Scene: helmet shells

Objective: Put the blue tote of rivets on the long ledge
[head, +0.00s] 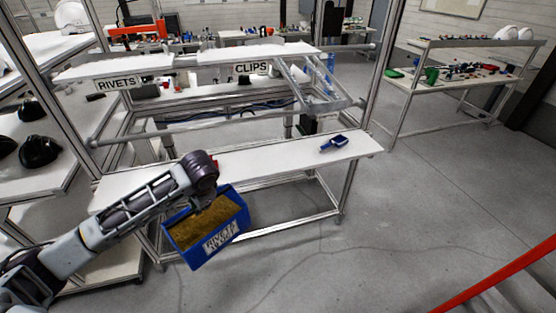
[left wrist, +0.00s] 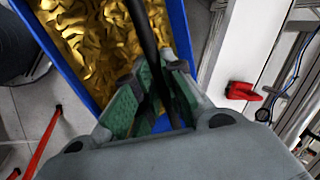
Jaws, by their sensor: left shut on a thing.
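The blue tote (head: 212,259) is full of gold-brown rivets and carries a RIVETS label. It hangs tilted in front of the long ledge (head: 275,158), the white lower shelf of the frame. My left gripper (head: 203,206) is shut on the tote, with the arm partly covering it. The white ledge (left wrist: 245,45) lies to the right there, apart from the tote. My right gripper is not in view.
A blue hand tool (head: 333,143) lies on the ledge's right part. A red object (left wrist: 243,91) lies on it near the tote. Above are two shorter shelves with RIVETS (head: 115,83) and CLIPS (head: 251,67) signs. Frame posts (head: 379,65) stand at the sides. The ledge's middle is bare.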

